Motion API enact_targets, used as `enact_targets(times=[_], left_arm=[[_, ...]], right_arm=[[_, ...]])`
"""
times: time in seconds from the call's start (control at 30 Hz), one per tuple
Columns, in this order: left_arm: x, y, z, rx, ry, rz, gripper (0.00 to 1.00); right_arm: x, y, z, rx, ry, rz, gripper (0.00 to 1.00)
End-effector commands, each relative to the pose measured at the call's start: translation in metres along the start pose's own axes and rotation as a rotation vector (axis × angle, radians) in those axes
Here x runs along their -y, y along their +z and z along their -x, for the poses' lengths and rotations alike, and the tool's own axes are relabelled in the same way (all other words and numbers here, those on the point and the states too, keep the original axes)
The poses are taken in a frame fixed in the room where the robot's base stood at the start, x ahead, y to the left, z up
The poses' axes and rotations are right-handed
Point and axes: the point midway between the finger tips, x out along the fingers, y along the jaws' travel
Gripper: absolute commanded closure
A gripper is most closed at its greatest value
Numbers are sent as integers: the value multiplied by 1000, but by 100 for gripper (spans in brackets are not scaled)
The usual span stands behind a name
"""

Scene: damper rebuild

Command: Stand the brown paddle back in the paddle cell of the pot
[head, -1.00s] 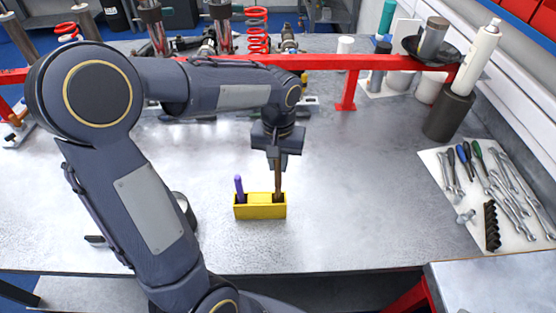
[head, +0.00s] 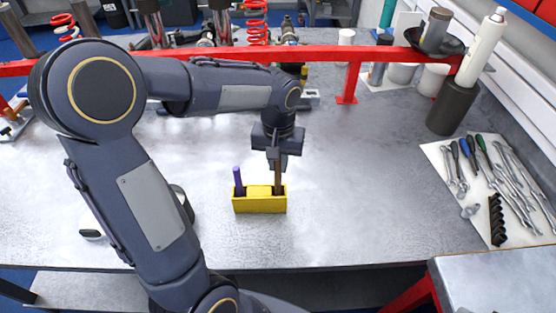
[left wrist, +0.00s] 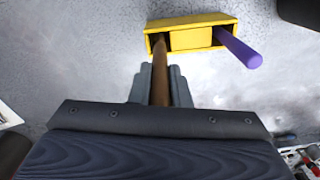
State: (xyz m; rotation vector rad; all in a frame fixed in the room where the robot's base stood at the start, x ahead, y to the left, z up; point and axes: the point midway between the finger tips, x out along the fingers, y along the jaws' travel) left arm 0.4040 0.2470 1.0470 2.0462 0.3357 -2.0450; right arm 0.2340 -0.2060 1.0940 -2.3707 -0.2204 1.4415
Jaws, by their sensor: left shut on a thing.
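The yellow pot (head: 260,203) stands on the grey bench, and it also shows in the left wrist view (left wrist: 190,40). The brown paddle (head: 278,181) stands upright with its lower end in the pot's right cell in the head view. In the left wrist view the brown paddle (left wrist: 160,78) reaches into the opening at the pot's left end. My left gripper (head: 277,162) is above the pot, shut on the paddle's upper part. A purple stick (head: 238,180) stands in the pot's other end cell, leaning slightly. The paddle's lower tip is hidden inside the pot. My right gripper is not in view.
A red rail (head: 345,62) on posts runs across the back of the bench. A white mat with wrenches and screwdrivers (head: 490,185) lies at the right. A dark cylinder (head: 453,110) holds a white tube. Bench around the pot is clear.

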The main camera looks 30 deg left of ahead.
Motion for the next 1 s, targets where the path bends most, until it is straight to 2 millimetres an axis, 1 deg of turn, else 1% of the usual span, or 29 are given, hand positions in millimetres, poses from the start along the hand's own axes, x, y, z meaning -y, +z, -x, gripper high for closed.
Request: enact_targets(times=[0.03,0.13,0.57,1.0], left_arm=[[0,0,-4,0,0,0,100],[0,0,-7,0,0,0,100],[0,0,-9,0,0,0,100],[0,0,-26,0,0,0,100]], right_arm=[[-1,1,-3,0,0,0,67],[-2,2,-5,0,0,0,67],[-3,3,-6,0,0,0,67],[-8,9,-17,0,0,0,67]])
